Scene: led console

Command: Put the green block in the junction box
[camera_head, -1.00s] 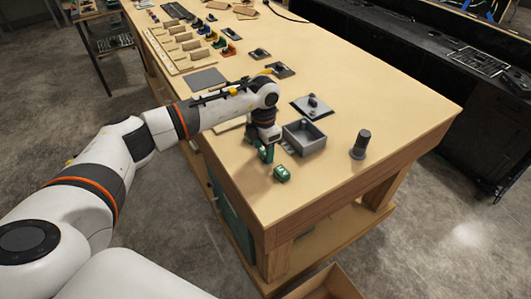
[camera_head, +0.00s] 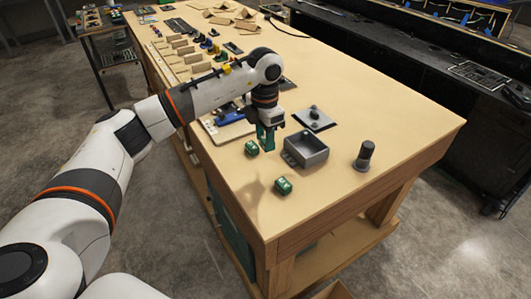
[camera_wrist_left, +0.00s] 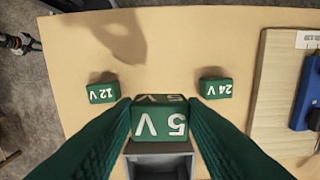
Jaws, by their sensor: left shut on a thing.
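My left gripper (camera_head: 266,148) is shut on a green block marked 5 V (camera_wrist_left: 160,120), held between its green fingers above the table. The junction box (camera_head: 306,150) is an open grey box on the table, just right of the gripper in the head view. In the wrist view the box (camera_wrist_left: 158,163) shows partly, below the held block. A green 12 V block (camera_wrist_left: 102,92) and a green 24 V block (camera_wrist_left: 215,88) lie apart on the table. In the head view one green block (camera_head: 252,148) is left of the gripper and another (camera_head: 283,185) is nearer the front. My right gripper is out of view.
A dark grey cylindrical knob (camera_head: 364,156) stands right of the box. A grey plate with a knob (camera_head: 314,118) lies behind it. A board with a blue part (camera_head: 228,122) is behind the gripper at left. The table's (camera_head: 400,125) right side is clear.

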